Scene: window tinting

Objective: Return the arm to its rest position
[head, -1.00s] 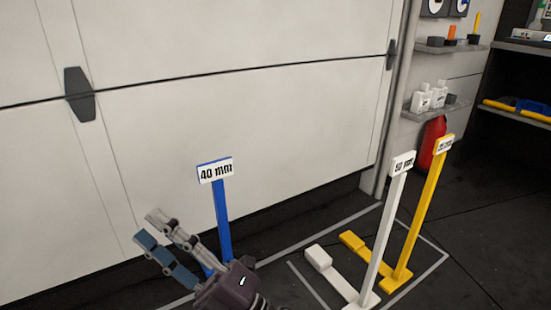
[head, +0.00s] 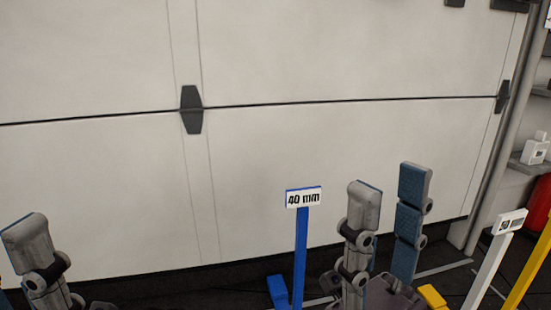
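My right gripper (head: 389,190) points upward at the lower right of centre. Its two jointed grey-and-blue fingers stand apart with a gap and nothing between them. Part of my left gripper (head: 32,245) shows at the lower left corner. One of its grey fingers points up; the rest is mostly cut off by the frame, so its opening is unclear.
A blue post with a "40 mm" sign (head: 304,198) stands just left of my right gripper. A white post (head: 489,265) and a yellow post (head: 529,260) stand at the right. A white panelled garage door (head: 110,180) fills the background. A red object (head: 541,202) shows at the right edge.

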